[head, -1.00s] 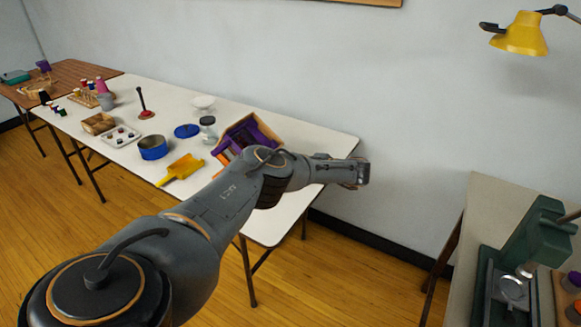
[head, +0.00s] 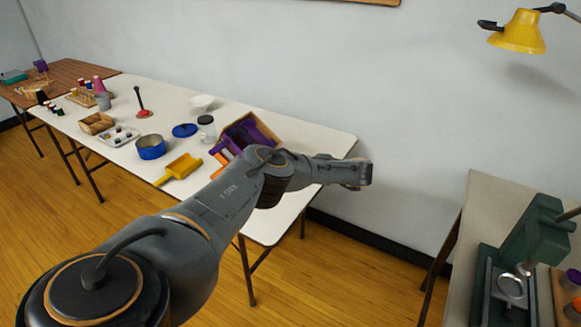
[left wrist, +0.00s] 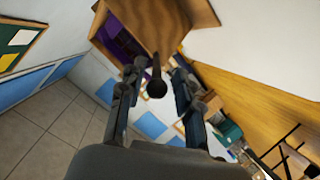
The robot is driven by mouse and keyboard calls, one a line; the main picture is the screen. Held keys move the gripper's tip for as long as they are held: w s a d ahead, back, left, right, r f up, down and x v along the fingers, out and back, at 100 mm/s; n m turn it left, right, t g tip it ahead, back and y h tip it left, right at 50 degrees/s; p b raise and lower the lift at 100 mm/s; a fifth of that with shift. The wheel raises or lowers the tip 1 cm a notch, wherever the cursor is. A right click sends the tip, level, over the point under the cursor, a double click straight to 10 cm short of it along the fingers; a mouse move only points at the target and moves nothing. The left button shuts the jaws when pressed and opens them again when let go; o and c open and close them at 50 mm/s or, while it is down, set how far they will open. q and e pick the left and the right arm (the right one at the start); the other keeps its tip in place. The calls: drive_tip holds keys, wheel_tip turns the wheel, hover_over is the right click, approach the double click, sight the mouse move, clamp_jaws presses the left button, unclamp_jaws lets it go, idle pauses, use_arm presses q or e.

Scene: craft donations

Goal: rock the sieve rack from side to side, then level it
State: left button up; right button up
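The sieve rack (head: 271,127), a wooden frame with purple parts inside, stands tilted at the right end of the white table, partly behind my left arm. In the left wrist view the wooden body of the rack (left wrist: 152,22) fills the top. A dark handle (left wrist: 156,88) sticks out from it toward the camera. My left gripper (left wrist: 157,71) has one finger on each side of this handle and appears closed on it. My right gripper is not in view.
On the white table (head: 285,208) stand a yellow scoop (head: 180,168), a blue pot (head: 151,147), a blue lid (head: 185,130), a jar (head: 207,125) and a white bowl (head: 201,102). A green machine (head: 538,240) stands on another table at right. The table's right front corner is bare.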

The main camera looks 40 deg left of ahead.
use_arm(q)
drive_tip(key=v, duration=1.1)
drive_tip(key=shift+w+f, duration=0.1)
